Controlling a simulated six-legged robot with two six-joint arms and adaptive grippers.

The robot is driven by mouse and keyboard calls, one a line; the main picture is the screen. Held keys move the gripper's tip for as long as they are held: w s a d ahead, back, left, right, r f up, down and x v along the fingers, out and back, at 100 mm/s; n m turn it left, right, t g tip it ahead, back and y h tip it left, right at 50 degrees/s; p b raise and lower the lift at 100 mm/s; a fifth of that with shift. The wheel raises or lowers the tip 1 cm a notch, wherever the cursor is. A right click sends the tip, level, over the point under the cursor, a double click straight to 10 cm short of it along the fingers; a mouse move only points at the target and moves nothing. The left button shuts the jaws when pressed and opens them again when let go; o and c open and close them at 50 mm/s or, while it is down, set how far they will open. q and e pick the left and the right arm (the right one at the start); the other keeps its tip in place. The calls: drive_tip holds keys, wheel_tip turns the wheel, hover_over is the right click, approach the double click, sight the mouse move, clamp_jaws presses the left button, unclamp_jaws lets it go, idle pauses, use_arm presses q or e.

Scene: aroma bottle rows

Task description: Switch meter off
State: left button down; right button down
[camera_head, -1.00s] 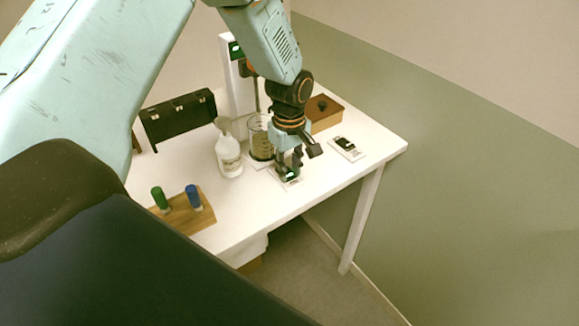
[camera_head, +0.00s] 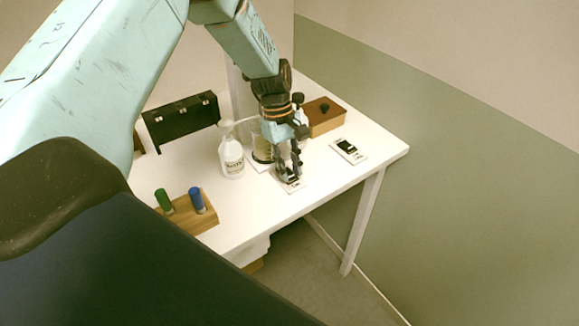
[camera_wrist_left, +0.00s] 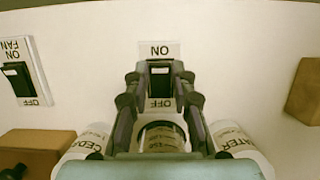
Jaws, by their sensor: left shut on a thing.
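A small white plate with a black rocker switch (camera_wrist_left: 160,88) lies at the front of the table, marked ON and OFF in the wrist view. Its name label is not readable there. In the head view, the plate (camera_head: 292,187) is partly hidden under my left gripper (camera_head: 289,177). In the wrist view, my left gripper (camera_wrist_left: 160,76) has its two fingers on either side of the switch, shut on it. A second black switch on a white plate, marked FAN (camera_wrist_left: 18,80), sits apart; it also shows in the head view (camera_head: 348,148). My right gripper is not in view.
A white bottle (camera_head: 232,158) and a glass beaker (camera_head: 261,150) stand close to my gripper. A brown box (camera_head: 326,118) and a black case (camera_head: 180,121) are at the back. A wooden block (camera_head: 205,218) holds green- and blue-topped items. The table's right front is clear.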

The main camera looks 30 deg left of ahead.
use_arm(q)
drive_tip(key=c, duration=1.1)
unclamp_jaws()
drive_tip(key=shift+d+r, duration=0.1)
drive_tip(key=shift+r, duration=0.05)
drive_tip(key=shift+w+r, duration=0.1)
drive_tip(key=shift+r, duration=0.05)
drive_tip(key=v, duration=0.6)
drive_tip(key=shift+r, duration=0.15)
drive_tip(key=shift+a+r, duration=0.25)
drive_tip(key=shift+r, duration=0.15)
